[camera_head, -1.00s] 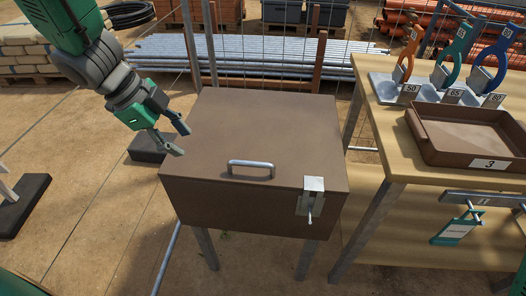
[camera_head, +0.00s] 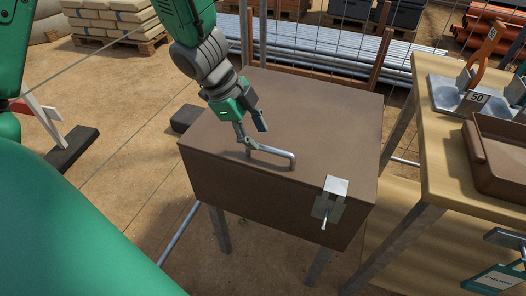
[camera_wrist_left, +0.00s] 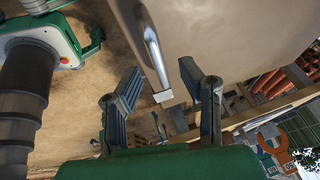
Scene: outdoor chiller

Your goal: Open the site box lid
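The site box (camera_head: 262,195) is brown, stands on metal legs, and its lid (camera_head: 310,110) is down. A silver bar handle (camera_head: 272,164) is on the lid near the front edge. A silver latch (camera_head: 330,200) sits at the front right; whether it is fastened I cannot tell. My left gripper (camera_head: 254,136) is open at the handle's left end, with its fingers pointing down. In the left wrist view the handle (camera_wrist_left: 152,48) lies in the gap between the two spread fingers (camera_wrist_left: 160,88); I cannot tell whether they touch it.
Wire fencing and stacked pipes (camera_head: 300,45) are behind the box.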

